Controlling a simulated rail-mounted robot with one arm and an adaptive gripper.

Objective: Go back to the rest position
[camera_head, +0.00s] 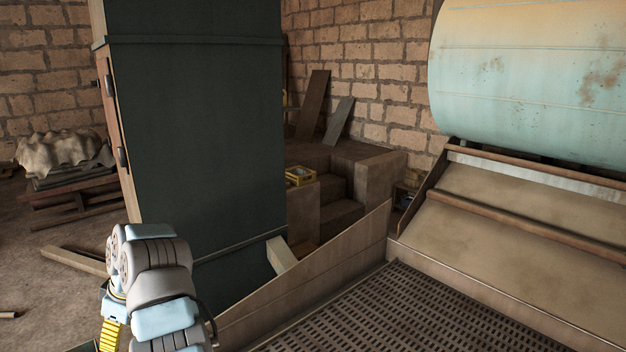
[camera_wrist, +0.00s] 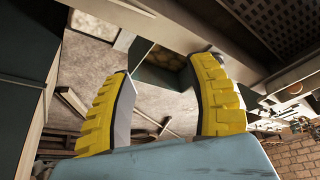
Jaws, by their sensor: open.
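My gripper (camera_wrist: 163,68) is open in the wrist view, with its two yellow ribbed fingers wide apart. Nothing is held between them; floor and structure behind show through the gap. In the head view my grey and pale blue arm is at the lower left, in front of the dark green cabinet (camera_head: 195,130). A yellow ribbed part of my gripper shows at the bottom edge there, and the rest is cut off or hidden.
A perforated dark grate (camera_head: 410,310) with a raised side wall (camera_head: 315,285) lies to the right of my arm. A large rusty pale tank (camera_head: 540,80) is at the upper right. A covered pallet stack (camera_head: 65,165) stands at the far left. Open floor (camera_head: 40,285) lies left.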

